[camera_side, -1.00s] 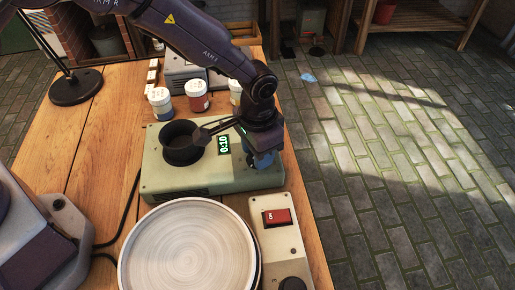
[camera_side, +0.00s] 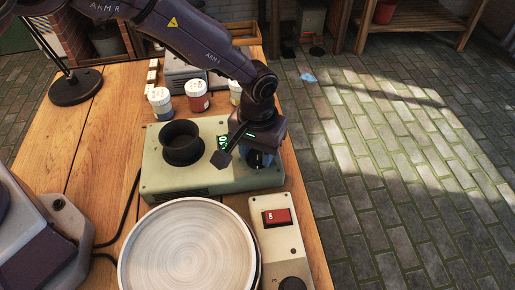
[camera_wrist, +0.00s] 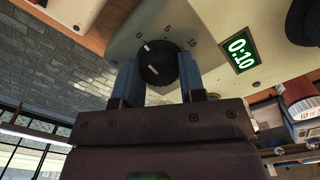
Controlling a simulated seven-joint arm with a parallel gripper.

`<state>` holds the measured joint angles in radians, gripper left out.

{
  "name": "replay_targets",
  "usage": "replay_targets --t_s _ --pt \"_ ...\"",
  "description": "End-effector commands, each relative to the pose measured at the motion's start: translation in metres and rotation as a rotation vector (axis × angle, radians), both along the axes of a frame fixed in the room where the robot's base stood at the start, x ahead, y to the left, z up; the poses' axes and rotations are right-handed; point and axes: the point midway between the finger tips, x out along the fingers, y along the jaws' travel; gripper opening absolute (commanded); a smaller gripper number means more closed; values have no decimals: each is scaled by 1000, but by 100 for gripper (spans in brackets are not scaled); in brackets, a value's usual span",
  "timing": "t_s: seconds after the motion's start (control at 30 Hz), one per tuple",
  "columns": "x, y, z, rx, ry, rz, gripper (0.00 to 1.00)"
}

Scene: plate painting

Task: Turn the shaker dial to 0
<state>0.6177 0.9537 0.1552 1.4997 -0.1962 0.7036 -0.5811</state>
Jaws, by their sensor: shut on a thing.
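The shaker (camera_side: 165,178) is a pale green box with a dark round cup holder (camera_side: 181,143) on top. Its black dial (camera_wrist: 158,64) shows in the wrist view, with the numbers 0, 5 and 10 printed around it. White marks show on the dial, one on the side toward the 0. My gripper (camera_wrist: 160,78) is shut on the dial, one blue finger on each side. In the side view my wrist hides most of the dial. The green display (camera_wrist: 240,49) reads 0:10 in the wrist view.
Several lidded paint jars (camera_side: 197,95) stand behind the shaker. A round pale plate (camera_side: 187,250) lies in front of it, beside a box with a red switch (camera_side: 277,217). A lamp base (camera_side: 76,86) stands at the back left of the wooden table (camera_side: 95,150).

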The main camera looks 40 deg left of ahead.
Motion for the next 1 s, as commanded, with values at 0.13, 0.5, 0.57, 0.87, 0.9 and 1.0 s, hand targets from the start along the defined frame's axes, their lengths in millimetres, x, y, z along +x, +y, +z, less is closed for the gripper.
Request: replay_targets --t_s 0.13,0.5,0.57,0.87,0.9,1.0 --pt "1 0 2 -1 -1 10 14" --pt "1 0 2 -1 -1 11 56" --pt "1 0 1 -1 -1 10 63" --pt "0 0 3 -1 -1 8 63" --pt "1 0 6 -1 -1 8 63" --pt "1 -1 19 -2 -4 8 63"
